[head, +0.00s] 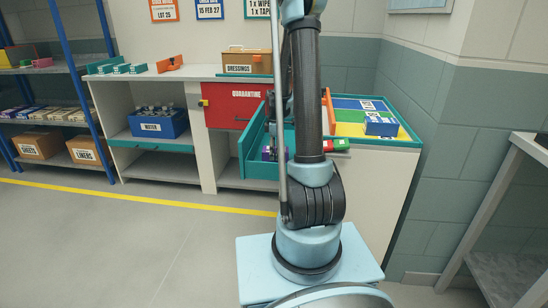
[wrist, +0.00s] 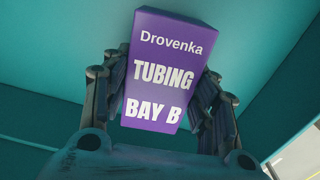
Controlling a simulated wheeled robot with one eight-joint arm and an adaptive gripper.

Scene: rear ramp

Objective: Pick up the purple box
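The purple box (wrist: 165,75) fills the middle of the wrist view, with white lettering reading "Drovenka TUBING BAY B". My gripper (wrist: 162,88) has a dark finger against each side of the box, so it looks shut on it. In the head view a small part of the purple box (head: 267,153) shows inside the open teal drawer (head: 262,172), left of my arm. My arm hides the gripper there. I cannot tell whether the box touches the drawer floor.
The red "QUARANTINE" front (head: 230,106) is just left of the drawer. A teal-rimmed tray (head: 408,140) with coloured sections and a blue box (head: 380,124) is on the right counter. A blue "MOTER"-like labelled bin (head: 158,125) sits in the left shelf. Floor at left is clear.

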